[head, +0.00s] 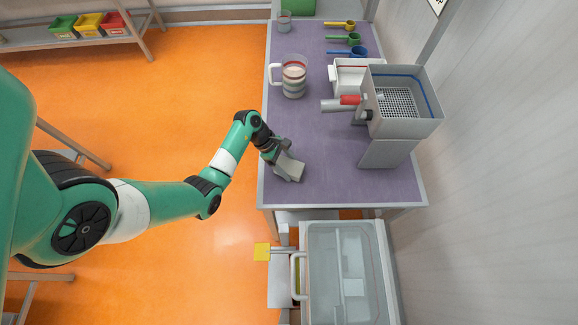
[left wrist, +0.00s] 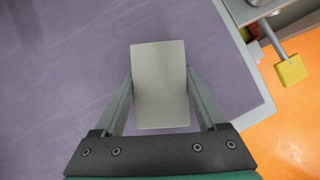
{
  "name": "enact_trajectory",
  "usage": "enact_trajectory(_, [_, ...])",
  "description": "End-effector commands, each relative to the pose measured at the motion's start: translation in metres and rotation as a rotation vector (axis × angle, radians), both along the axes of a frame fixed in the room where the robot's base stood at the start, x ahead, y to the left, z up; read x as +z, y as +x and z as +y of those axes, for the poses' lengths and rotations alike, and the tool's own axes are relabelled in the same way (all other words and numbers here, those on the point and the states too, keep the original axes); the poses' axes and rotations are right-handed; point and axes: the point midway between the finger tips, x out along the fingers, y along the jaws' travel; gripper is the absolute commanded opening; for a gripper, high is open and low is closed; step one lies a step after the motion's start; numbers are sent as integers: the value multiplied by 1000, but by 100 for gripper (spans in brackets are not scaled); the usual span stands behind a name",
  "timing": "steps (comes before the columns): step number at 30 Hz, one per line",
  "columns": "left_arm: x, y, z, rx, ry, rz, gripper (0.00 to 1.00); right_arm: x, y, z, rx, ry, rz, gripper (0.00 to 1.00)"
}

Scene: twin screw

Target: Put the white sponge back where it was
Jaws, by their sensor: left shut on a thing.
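The white sponge (left wrist: 160,85) is a pale grey-white block, seen between the two fingers of my left gripper (left wrist: 160,98) in the left wrist view. The fingers are shut on its sides. In the head view the sponge (head: 289,169) is at the near left part of the purple table top (head: 330,187), below my left gripper (head: 279,155). I cannot tell whether the sponge touches the table. My right gripper is not in view.
A grey machine (head: 405,110) with a red-banded handle stands on the table's right side. A striped measuring jug (head: 293,76) stands behind the sponge. Blue, green and yellow scoops (head: 345,38) lie at the back.

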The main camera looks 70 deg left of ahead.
Motion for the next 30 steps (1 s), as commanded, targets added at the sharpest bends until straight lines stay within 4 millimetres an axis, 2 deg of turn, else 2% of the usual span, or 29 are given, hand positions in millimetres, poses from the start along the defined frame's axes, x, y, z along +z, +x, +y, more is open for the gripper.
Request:
enact_trajectory(9, [-3,0,0,0,0,0,14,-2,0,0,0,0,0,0])
enact_trajectory(10, [-2,0,0,0,1,-1,79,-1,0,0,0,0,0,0])
enact_trajectory(13, [-2,0,0,0,0,0,97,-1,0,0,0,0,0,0])
enact_trajectory(14, [-2,0,0,0,0,0,100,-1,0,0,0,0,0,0])
enact_trajectory(23, [5,0,1,1,1,-1,100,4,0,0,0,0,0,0])
enact_trajectory(26, [18,-6,6,2,1,-2,100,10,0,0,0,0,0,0])
enact_trajectory(30, [47,-19,19,4,2,-3,100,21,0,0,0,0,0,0])
